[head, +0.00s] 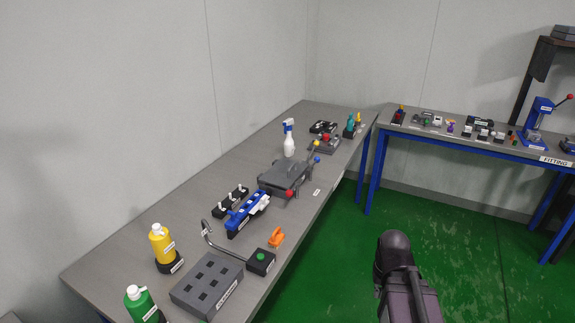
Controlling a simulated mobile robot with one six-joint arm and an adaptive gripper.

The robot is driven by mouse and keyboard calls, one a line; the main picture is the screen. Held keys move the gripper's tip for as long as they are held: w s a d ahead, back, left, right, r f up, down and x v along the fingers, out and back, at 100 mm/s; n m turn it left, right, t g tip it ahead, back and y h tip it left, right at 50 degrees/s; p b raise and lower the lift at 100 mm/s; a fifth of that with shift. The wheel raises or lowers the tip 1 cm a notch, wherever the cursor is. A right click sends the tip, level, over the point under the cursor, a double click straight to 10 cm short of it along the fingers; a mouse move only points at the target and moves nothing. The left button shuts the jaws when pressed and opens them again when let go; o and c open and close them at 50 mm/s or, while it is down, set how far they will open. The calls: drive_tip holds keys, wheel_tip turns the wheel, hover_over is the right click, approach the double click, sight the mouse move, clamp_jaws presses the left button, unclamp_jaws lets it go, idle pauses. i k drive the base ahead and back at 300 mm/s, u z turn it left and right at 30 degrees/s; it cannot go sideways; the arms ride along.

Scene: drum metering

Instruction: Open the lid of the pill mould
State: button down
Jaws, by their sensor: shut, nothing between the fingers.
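A dark grey, flat, lidded device (284,177) sits in the middle of the left bench and looks like the pill mould, but its label is too small to read. Its broad top looks closed and lies level. A red ball knob (290,194) is at its near front corner, and blue and yellow knobs show at its right side. The dark end of my arm (396,260) is at the bottom right, over the green floor, well apart from the bench and the device. The fingers of my gripper do not show.
Near the device stand a white spray bottle (289,140), a blue fixture (247,212), an orange piece (277,237) and a bent-rod stand (260,262). A grey block with holes (207,285) and yellow and green bottles are nearer. A second bench (480,142) is at right. Floor between is clear.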

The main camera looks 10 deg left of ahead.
sight(284, 174)
drive_tip(key=u, duration=0.3)
drive_tip(key=i, duration=1.05)
drive_tip(key=u, duration=0.3)
